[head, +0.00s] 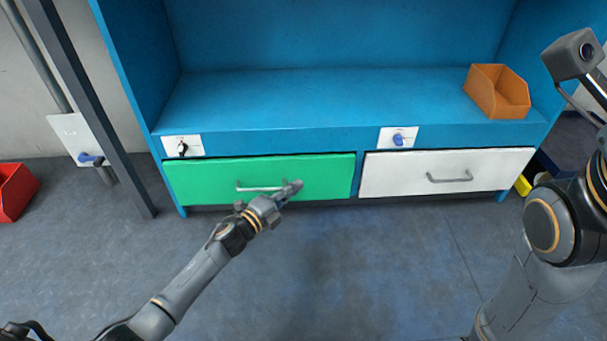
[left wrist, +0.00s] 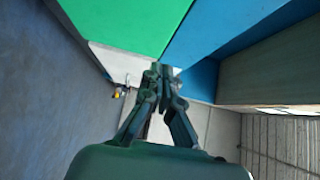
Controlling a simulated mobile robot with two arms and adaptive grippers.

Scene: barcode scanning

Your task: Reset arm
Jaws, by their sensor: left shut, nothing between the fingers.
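My left gripper (head: 290,188) is in front of the green drawer (head: 320,172), by the right end of that drawer's grey handle. It is shut and empty. In the left wrist view its fingertips (left wrist: 163,75) are together, with the green drawer (left wrist: 130,20) above them. I cannot tell whether the gripper touches the handle. Part of my right arm shows at the right edge of the head view, but its gripper is out of view.
The blue cabinet (head: 300,90) has a white drawer (head: 410,178) to the right of the green one. An orange bin (head: 490,92) sits on its shelf at the right. A red bin (head: 15,190) is on the floor at far left. A dark post (head: 95,110) stands left of the cabinet.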

